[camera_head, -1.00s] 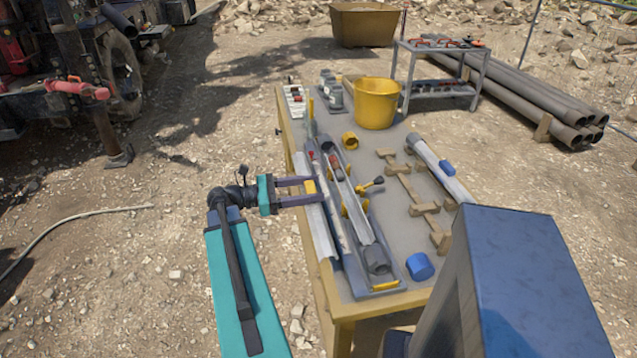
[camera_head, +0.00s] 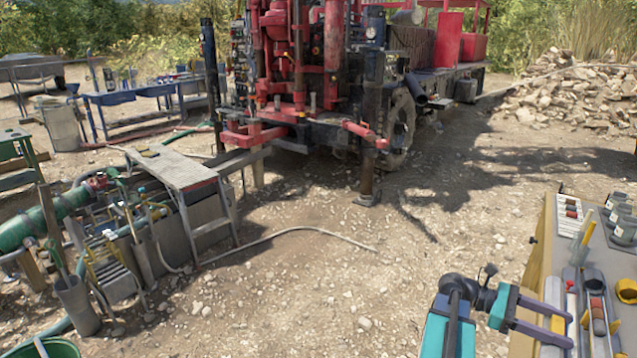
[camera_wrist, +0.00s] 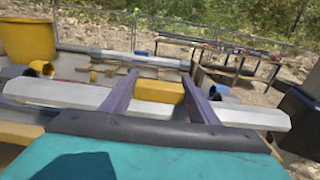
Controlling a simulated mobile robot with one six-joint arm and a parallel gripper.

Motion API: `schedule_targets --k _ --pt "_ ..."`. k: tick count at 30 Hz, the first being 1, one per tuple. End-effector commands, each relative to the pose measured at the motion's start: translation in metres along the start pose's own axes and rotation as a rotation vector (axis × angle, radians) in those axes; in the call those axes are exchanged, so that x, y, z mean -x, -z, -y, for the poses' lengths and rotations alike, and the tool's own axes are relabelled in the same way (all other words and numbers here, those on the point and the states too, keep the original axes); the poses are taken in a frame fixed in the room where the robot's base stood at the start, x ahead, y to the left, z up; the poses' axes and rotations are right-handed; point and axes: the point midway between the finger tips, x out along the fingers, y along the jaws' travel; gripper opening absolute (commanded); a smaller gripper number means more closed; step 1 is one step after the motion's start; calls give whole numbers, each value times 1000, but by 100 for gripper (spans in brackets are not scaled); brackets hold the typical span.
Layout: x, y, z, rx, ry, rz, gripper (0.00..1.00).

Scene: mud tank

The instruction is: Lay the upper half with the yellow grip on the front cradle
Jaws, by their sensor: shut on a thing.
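My gripper (camera_head: 570,330) is at the lower right of the head view, at the table's edge. It also shows in the wrist view (camera_wrist: 160,82), its two purple fingers on either side of the yellow grip (camera_wrist: 170,92). The gripper is shut on the upper half (camera_wrist: 75,95), a long pale half-tube lying across the wrist view; a bit of it shows in the head view (camera_head: 553,292). Light brown wooden cradles (camera_wrist: 126,82) lie on the tabletop beyond it. I cannot tell which is the front cradle. The fingers partly hide the half.
A pale tube with a blue grip (camera_wrist: 140,59) lies beyond the cradles. A yellow bucket (camera_wrist: 28,42) and a yellow ring (camera_wrist: 97,76) are at left. The red drill rig (camera_head: 310,90), a metal walkway (camera_head: 170,165) and a hose (camera_head: 300,230) surround open gravel.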

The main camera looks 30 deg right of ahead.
Motion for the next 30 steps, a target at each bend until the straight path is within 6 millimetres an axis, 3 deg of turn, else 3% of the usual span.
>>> schedule_targets --k 8,19,30 --pt "32 0 -7 -1 -57 2 17" --pt "113 3 -16 -1 -198 2 17" --pt "195 7 -12 -1 -343 2 17"
